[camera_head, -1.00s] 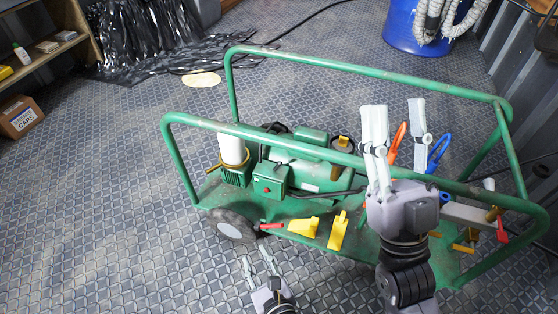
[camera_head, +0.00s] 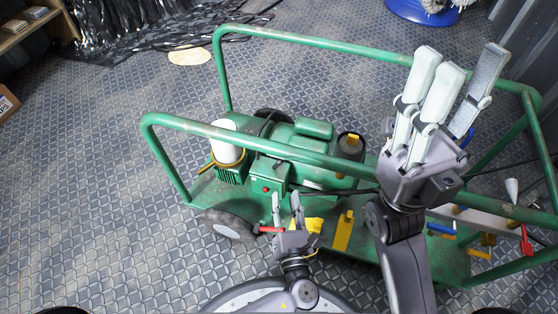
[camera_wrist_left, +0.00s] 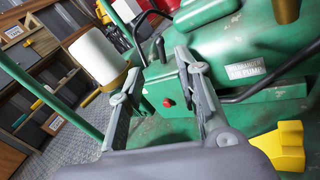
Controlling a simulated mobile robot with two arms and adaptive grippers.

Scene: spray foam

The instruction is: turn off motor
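The green motor (camera_head: 315,165) sits on a green wheeled cart (camera_head: 200,192). A green box on the motor (camera_head: 270,171) carries a small red button (camera_head: 265,189). In the left wrist view the red button (camera_wrist_left: 167,103) shows between my fingers, on the front face of the box (camera_wrist_left: 162,82). My left gripper (camera_head: 286,195) is open and empty, with its fingers pointing at the box. It also shows in the left wrist view (camera_wrist_left: 157,64). I cannot tell whether a fingertip touches the box. My right gripper (camera_head: 455,75) is open and empty, raised over the cart's right side.
The cart's green top rail (camera_head: 290,153) runs above the motor. A white cylinder (camera_head: 225,142) stands left of the box. A red lever (camera_head: 270,229) and yellow parts (camera_head: 342,232) are near my left gripper. A blue tub (camera_head: 425,10) stands behind.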

